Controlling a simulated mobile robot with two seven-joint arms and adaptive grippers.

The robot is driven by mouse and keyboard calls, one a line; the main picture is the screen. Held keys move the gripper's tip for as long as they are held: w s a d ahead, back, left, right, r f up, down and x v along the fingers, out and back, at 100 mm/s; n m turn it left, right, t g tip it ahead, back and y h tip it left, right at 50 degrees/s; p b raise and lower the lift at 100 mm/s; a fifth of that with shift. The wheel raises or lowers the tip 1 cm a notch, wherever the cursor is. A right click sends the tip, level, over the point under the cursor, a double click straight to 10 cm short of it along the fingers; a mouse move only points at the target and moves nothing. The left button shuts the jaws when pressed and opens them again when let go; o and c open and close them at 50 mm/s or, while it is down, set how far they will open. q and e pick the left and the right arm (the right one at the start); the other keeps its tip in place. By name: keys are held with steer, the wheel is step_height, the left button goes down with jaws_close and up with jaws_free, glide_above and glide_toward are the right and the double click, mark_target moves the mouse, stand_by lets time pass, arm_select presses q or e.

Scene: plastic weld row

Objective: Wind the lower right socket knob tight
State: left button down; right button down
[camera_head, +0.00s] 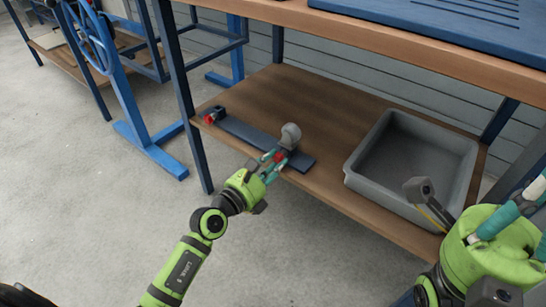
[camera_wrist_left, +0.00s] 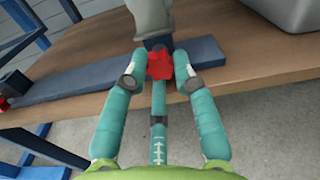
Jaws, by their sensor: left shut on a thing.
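A dark blue base strip (camera_head: 243,132) lies along the front of the wooden lower shelf. At its right end stands a socket with a grey rounded part (camera_head: 290,134) on top and a red knob (camera_head: 280,156) facing the shelf's front edge. My left gripper (camera_head: 273,164) reaches this right knob from the front and is shut on it. In the left wrist view the red knob (camera_wrist_left: 159,65) sits between the teal fingers. A second red knob (camera_head: 209,118) is on the socket at the strip's left end. My right gripper (camera_head: 511,213) is at the lower right; its fingertips are not clear.
A grey open bin (camera_head: 358,151) stands on the right of the lower shelf. The upper bench top (camera_head: 400,43) overhangs the shelf. Blue table legs (camera_head: 184,100) rise at the left. The shelf middle behind the strip is clear.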

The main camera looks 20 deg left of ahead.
arm_select(q)
steer(key=shift+r, duration=0.4)
steer(key=c, duration=1.3)
jaws_free()
steer(key=shift+o, duration=0.2)
steer(key=shift+f, duration=0.2)
steer(key=shift+s, duration=0.1)
steer(key=v, duration=1.1)
steer(key=shift+s+a, duration=0.15)
steer(key=shift+s, duration=0.25)
